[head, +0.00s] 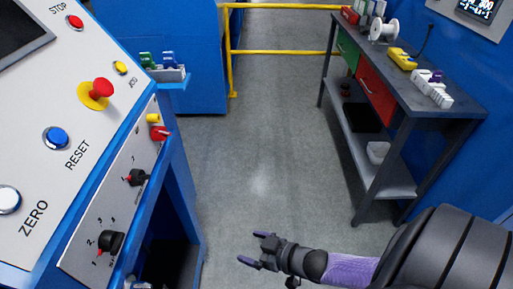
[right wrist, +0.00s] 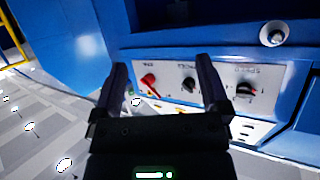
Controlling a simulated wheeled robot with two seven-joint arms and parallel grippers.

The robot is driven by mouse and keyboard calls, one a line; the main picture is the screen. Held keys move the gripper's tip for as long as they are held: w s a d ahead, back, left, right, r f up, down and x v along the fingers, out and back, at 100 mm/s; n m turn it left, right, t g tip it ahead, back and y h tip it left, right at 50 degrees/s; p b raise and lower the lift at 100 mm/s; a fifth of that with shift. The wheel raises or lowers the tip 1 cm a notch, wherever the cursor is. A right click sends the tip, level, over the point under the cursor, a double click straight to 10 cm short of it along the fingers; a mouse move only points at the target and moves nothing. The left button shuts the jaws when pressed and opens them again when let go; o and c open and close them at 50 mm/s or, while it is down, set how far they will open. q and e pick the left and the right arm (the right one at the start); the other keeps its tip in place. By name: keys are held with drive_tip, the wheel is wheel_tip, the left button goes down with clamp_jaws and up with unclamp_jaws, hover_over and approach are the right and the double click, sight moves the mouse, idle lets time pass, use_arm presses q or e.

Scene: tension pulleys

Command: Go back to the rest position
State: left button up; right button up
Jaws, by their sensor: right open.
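My right gripper (head: 256,250) is low in the middle of the head view, over the bare floor, with its arm coming in from the right. Its two fingers are apart and nothing is between them. In the right wrist view the open gripper (right wrist: 166,85) points toward the blue console and its white knob panel (right wrist: 215,80). A gap of floor lies between the gripper and the console (head: 190,215) in the head view. My left gripper is not in view.
The console at the left carries a red-and-yellow mushroom button (head: 96,93), a blue reset button (head: 56,138) and black knobs (head: 111,242). A grey workbench (head: 440,112) with drawers stands at the right. A yellow rail (head: 280,52) crosses the back. The floor (head: 265,160) between is clear.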

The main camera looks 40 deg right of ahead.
drive_tip(key=s+f+m+g+h, duration=0.1)
drive_tip(key=s+f+g+h, duration=0.45)
drive_tip(key=s+f, duration=0.8)
drive_tip(key=s+a+f+g, duration=0.1)
drive_tip(key=s+f+g, duration=0.1)
drive_tip(key=s, duration=0.5)
drive_tip(key=s+a+f+g, duration=0.2)
drive_tip(key=s+f+g, duration=0.1)
drive_tip(key=s, duration=0.4)
drive_tip(key=shift+s+a+g, duration=0.15)
drive_tip(key=shift+a+g, duration=0.15)
drive_tip(key=shift+g, duration=0.55)
drive_tip(key=shift+f+y, duration=0.1)
drive_tip(key=shift+y, duration=0.15)
